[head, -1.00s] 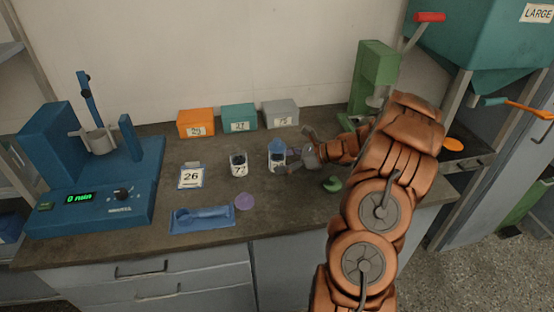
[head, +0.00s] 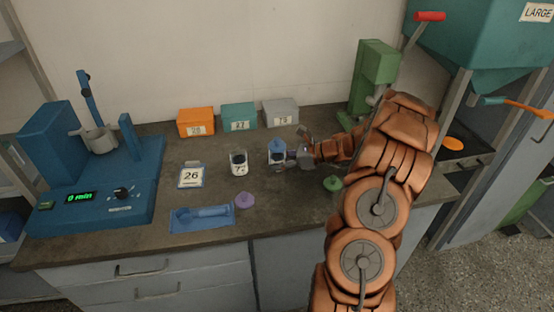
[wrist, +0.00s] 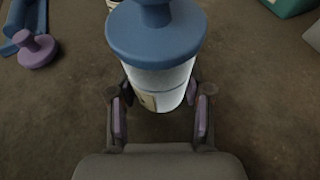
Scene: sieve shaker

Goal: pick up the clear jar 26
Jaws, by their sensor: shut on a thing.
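A clear jar with a blue lid (head: 277,153) stands upright on the bench; its label is too small to read here. In the wrist view the same blue-lidded jar (wrist: 160,82) sits between my two finger pads, with its label turned partly away. My gripper (head: 290,156) comes at it from the right, low on its side, and is shut on it. The gripper also shows in the wrist view (wrist: 160,112). A card reading 26 (head: 191,176) stands to the left on the bench.
An open jar with dark contents (head: 239,163) stands close left of the held jar. A purple lid (head: 245,200), green lid (head: 333,183) and blue tray (head: 201,218) lie nearer the front. Orange (head: 196,122), teal (head: 239,117) and grey bins (head: 281,112) stand behind. A blue shaker (head: 100,180) is at left.

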